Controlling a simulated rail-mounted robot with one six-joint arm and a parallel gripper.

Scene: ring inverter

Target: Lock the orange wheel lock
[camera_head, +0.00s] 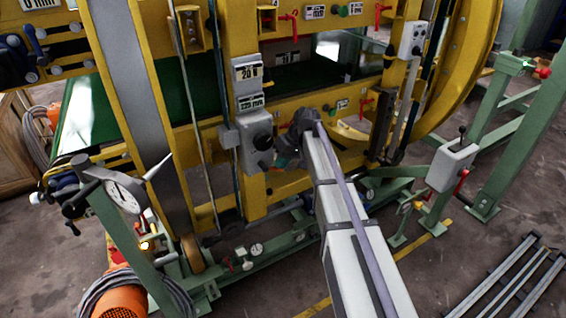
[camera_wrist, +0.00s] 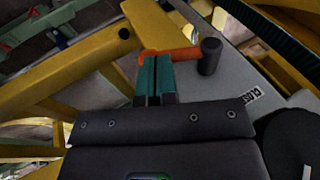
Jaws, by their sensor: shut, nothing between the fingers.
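An orange lever (camera_wrist: 182,54), the likely wheel lock, lies across the upper middle of the wrist view. Its right end meets a dark cylindrical knob (camera_wrist: 210,58) on a grey plate (camera_wrist: 226,84). A label reading "CLOSE" or similar sits on that plate. My gripper (camera_wrist: 156,62) has its teal fingers pressed together and empty. Their tips overlap the lower edge of the lever's left part in the picture; I cannot tell whether they touch it. In the head view my gripper (camera_head: 287,158) is at the yellow frame, partly hidden by my arm, and the lever cannot be made out there.
A large dark round part (camera_wrist: 292,138) is close to the right of my gripper. Yellow beams (camera_wrist: 85,68) run at the left. In the head view a grey control box (camera_head: 256,140) stands just left of my gripper, and a yellow upright (camera_head: 243,60) rises behind it.

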